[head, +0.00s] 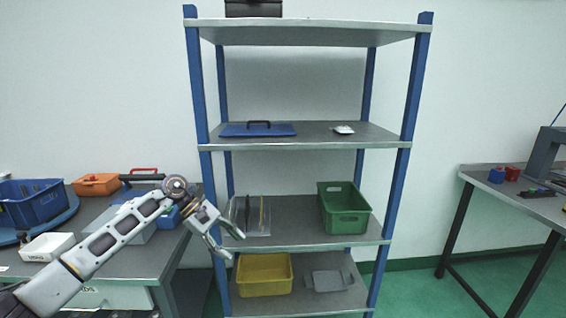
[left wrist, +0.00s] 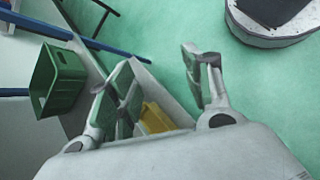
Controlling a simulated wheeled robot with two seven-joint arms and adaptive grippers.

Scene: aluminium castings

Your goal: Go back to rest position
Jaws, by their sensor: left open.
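My left gripper (head: 229,242) shows in the head view in front of the shelf's left post, beside the lower shelves. Its fingers are apart and nothing is between them. In the left wrist view the open left gripper (left wrist: 160,85) has its two fingers spread over the green floor, with the shelf behind the left finger. My right gripper is in neither view.
A blue-posted shelf (head: 298,145) stands ahead, holding a green crate (head: 345,222), a yellow bin (head: 264,287) and a grey tray (head: 329,281). A cluttered table (head: 150,262) is at left, another table (head: 535,207) at right. Green floor (head: 405,295) is clear between shelf and right table.

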